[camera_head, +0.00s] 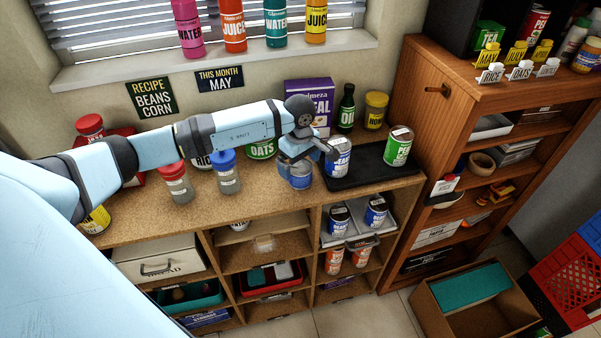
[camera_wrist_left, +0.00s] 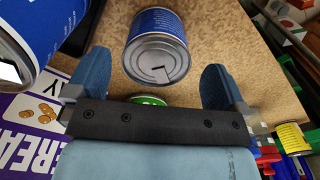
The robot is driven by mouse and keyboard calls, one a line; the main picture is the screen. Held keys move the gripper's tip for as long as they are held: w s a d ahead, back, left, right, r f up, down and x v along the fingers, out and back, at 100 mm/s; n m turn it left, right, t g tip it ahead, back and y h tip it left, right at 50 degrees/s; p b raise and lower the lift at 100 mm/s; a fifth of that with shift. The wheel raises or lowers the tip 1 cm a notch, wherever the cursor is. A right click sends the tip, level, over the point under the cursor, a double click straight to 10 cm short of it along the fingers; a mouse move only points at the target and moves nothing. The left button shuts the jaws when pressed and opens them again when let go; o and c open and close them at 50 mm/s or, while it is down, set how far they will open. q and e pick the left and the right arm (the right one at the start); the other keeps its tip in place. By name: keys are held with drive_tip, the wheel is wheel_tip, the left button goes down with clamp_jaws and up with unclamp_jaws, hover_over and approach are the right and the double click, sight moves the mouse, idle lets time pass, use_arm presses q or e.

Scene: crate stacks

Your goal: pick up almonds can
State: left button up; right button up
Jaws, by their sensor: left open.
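No label reading almonds can be made out. My left gripper (camera_head: 304,155) is open above the counter, right over a blue can (camera_head: 299,178) whose label I cannot read. In the left wrist view the blue can (camera_wrist_left: 156,28) shows its metal lid between and just beyond the open fingers (camera_wrist_left: 158,82), with nothing gripped. A blue beans can (camera_head: 337,160) stands close to the right on the black tray's left end; a blue can (camera_wrist_left: 42,22) at the left edge of the left wrist view is likely the same one. My right gripper is not in view.
The black tray (camera_head: 375,174) also holds a green-labelled can (camera_head: 398,147). Behind stand a purple cereal box (camera_head: 309,95), an oil bottle (camera_head: 346,108) and a yellow jar (camera_head: 375,110). A blue-lidded jar (camera_head: 227,172) stands to the left. The counter (camera_head: 270,202) is bare in front.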

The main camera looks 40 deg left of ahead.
sight(300, 166)
use_arm(q)
wheel_tip(300, 166, down, 4)
drive_tip(key=shift+w+r+p, duration=0.1)
drive_tip(key=shift+w+p, duration=0.05)
drive_tip(key=shift+p, duration=0.35)
drive_tip(key=shift+f, duration=0.5)
drive_tip(key=c, duration=1.1)
drive_tip(key=shift+c, duration=0.2)
drive_tip(key=shift+r, duration=0.1)
